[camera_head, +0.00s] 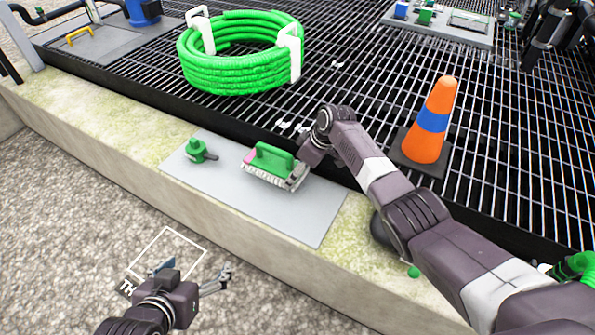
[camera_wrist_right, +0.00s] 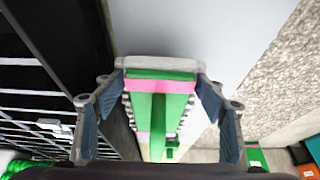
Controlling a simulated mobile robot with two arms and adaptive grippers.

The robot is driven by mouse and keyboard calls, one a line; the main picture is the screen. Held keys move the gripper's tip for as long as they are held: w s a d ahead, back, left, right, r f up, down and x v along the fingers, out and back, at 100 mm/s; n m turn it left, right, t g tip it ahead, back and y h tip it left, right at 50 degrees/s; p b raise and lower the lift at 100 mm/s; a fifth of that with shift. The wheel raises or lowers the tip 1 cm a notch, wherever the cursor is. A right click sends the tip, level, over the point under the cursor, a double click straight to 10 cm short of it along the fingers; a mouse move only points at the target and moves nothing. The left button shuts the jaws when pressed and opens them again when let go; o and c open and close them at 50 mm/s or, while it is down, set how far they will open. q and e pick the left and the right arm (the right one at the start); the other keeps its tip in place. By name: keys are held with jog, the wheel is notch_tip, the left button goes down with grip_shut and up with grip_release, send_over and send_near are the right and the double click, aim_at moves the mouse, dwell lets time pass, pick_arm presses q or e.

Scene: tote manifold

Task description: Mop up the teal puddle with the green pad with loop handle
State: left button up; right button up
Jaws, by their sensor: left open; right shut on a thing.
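The green pad with loop handle (camera_head: 272,160) is on a grey plate on the concrete ledge, with pale bristles along its lower edge. My right gripper (camera_head: 303,165) is at the pad's right end and shut on it. In the right wrist view, the fingers of my right gripper (camera_wrist_right: 158,88) stand either side of the pad (camera_wrist_right: 158,110), which shows green and pink. My left gripper (camera_head: 196,276) is open and empty over the gravel, well apart from the pad. I cannot make out a teal puddle in either view.
A green valve-like piece (camera_head: 196,150) sits on the grey plate (camera_head: 310,215), left of the pad. A coiled green hose (camera_head: 235,75) and an orange cone with a blue band (camera_head: 437,105) stand on the black grating. A white-outlined square (camera_head: 187,248) marks the gravel.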

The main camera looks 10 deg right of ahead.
pick_arm(q)
jog(key=s+a+f+g+y+p, duration=0.1)
jog(key=s+f+g, duration=0.3)
jog(key=s, duration=0.4)
jog(key=shift+s+a, duration=0.2)
jog(key=shift+a, duration=0.65)
pick_arm(e)
jog(key=shift+r, duration=0.9)
pick_arm(q)
jog(key=shift+p, duration=0.3)
pick_arm(e)
jog(key=shift+r+p, duration=0.3)
jog(key=shift+r, duration=0.05)
jog(key=shift+r+p, duration=0.8)
jog(key=shift+p, duration=0.05)
jog(key=shift+r+p, duration=0.35)
jog(key=shift+p, duration=0.05)
pick_arm(q)
jog(key=shift+s+a+f+g, duration=0.25)
jog(key=shift+s+g, duration=0.15)
jog(key=shift+s, duration=0.2)
jog(key=shift+s+a+f+g, duration=0.1)
jog(key=shift+s+f+g, duration=0.1)
jog(key=shift+s+g, duration=0.3)
